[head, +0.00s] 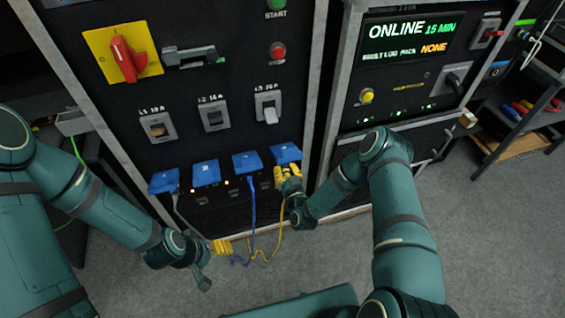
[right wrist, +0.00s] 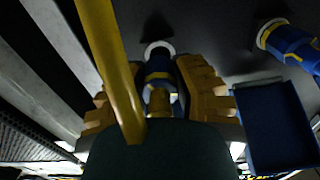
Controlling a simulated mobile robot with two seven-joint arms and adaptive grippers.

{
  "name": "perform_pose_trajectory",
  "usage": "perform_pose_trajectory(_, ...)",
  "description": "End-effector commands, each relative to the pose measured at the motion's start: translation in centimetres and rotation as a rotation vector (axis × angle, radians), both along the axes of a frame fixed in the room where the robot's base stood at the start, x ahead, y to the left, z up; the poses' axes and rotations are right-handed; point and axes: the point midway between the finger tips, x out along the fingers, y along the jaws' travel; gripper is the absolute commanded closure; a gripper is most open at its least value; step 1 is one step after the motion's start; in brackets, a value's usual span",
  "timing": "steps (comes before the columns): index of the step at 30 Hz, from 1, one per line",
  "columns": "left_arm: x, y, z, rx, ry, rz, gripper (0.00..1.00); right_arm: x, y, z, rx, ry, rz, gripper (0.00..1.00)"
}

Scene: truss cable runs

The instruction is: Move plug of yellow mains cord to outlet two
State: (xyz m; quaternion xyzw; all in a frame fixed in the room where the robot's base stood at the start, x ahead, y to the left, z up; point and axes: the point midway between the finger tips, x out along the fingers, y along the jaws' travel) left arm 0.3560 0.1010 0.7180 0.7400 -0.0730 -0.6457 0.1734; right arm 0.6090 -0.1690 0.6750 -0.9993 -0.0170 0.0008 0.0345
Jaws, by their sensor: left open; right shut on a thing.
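The yellow cord (head: 278,235) hangs in a loop from the rightmost blue outlet cover (head: 286,152). My right gripper (head: 288,172) is just below that cover, shut on the cord's plug. In the right wrist view, the blue plug (right wrist: 158,65) sits between the yellow fingers at a white-ringed socket; how deep it sits I cannot tell. The yellow cord (right wrist: 112,70) crosses close to the camera. The second cover from the left, outlet two (head: 206,173), shows no cord below it. My left gripper (head: 221,246) is open and empty, low in front of the panel.
A grey cord (head: 180,212) hangs from the leftmost cover (head: 163,181). A blue cord (head: 253,215) hangs from the third cover (head: 247,162), beside the yellow cord. Breaker switches (head: 213,114) sit above. Grey floor is clear at right.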

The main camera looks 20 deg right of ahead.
Motion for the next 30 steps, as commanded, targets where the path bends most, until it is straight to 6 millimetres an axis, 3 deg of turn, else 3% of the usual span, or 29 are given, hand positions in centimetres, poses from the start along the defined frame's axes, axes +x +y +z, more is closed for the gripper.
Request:
perform_pose_trajectory(15, 0.0, 0.0, 0.7, 0.000, 0.000, 0.000, 0.27, -2.2, 0.0, 0.0, 0.000, 0.000, 0.001, 1.00)
perform_pose_trajectory(30, 0.0, 0.0, 0.7, 0.000, 0.000, 0.000, 0.27, -2.3, -0.1, 0.2, 0.002, -0.001, 0.000, 1.00)
